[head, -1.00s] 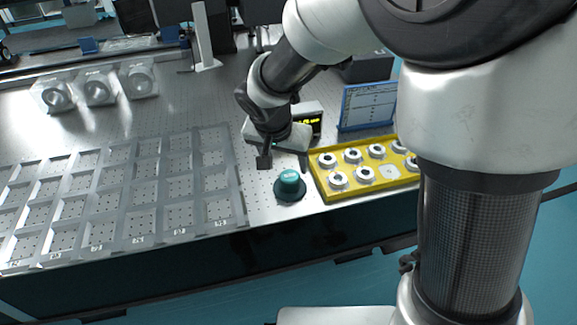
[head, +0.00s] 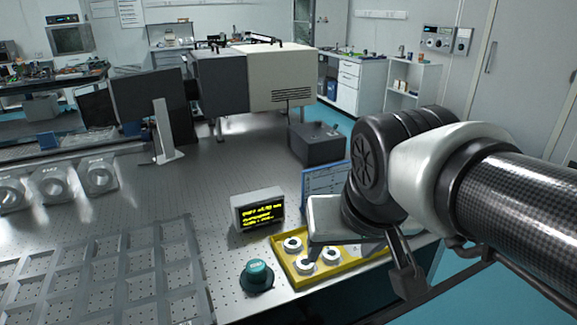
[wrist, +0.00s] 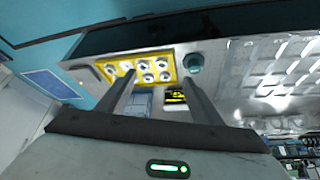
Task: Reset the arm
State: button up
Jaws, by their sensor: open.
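My arm reaches in from the right of the head view and bends down over the right end of the yellow tray. My gripper (wrist: 159,78) shows in the wrist view with its two dark fingers spread apart and nothing between them. In the head view, the hand and wrist hide part of the yellow tray (head: 294,284) and of the blue-framed panel (head: 322,181) behind it. The fingers look to be above the tray, not touching it.
A teal knob (head: 257,273) on a dark base stands left of the tray. A small display box (head: 258,209) with yellow text stands behind it. A grey slotted rack (head: 120,262) lies at left. A monitor (head: 150,97) and large housing (head: 272,75) stand farther back.

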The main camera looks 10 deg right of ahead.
notch_tip(320, 180, up, 15)
jog(key=s+p, duration=0.2)
jog(key=p, duration=1.3)
jog(key=shift+d+n+p, duration=0.25)
jog(key=shift+n+p, duration=0.05)
jog(key=shift+p, duration=0.1)
jog(key=shift+s, duration=0.15)
